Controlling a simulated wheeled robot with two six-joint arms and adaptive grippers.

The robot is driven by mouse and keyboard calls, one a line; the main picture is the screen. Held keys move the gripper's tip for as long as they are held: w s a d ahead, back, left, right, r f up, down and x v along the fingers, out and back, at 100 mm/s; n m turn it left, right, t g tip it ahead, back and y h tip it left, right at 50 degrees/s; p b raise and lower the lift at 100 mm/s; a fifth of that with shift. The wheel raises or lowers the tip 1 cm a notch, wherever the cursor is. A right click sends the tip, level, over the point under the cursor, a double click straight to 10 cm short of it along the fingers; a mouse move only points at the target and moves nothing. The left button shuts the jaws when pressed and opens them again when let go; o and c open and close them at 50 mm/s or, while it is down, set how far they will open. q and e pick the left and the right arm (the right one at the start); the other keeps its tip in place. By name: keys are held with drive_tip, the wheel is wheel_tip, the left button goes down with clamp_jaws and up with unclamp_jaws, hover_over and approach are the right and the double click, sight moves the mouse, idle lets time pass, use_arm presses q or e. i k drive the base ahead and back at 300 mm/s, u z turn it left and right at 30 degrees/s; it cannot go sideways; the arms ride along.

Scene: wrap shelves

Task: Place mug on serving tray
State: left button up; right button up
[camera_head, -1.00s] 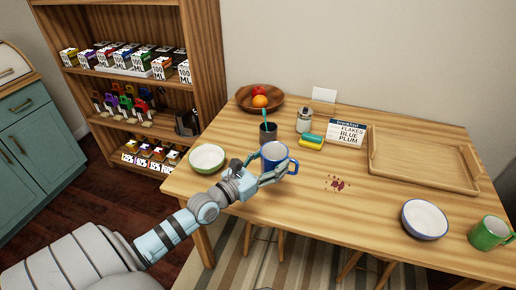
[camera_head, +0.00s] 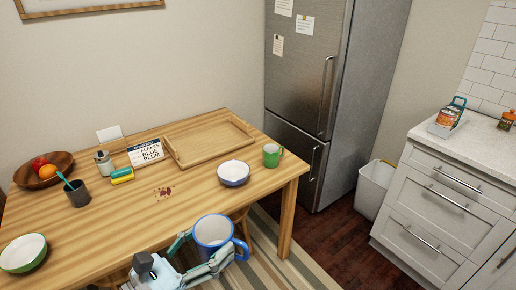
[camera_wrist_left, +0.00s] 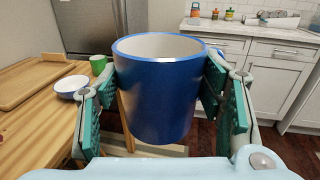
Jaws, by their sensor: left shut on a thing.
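A blue mug (camera_head: 213,233) with a white inside is upright in my left gripper (camera_head: 207,262), off the table's front edge in the head view. In the left wrist view the mug (camera_wrist_left: 158,95) sits between the two finger pads of the left gripper (camera_wrist_left: 160,105), which is shut on it. The wooden serving tray (camera_head: 207,156) lies empty at the back of the table, and part of it shows at the left of the left wrist view (camera_wrist_left: 28,100). My right gripper is not in view.
A fridge (camera_head: 310,100) and a bin (camera_head: 374,188) stand beyond.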

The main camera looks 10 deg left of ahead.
sight(218, 133)
drive_tip(key=u, duration=0.75)
drive_tip(key=i, duration=1.15)
drive_tip(key=z, duration=0.7)
drive_tip(key=i, duration=0.45)
drive_tip(key=z, duration=0.5)
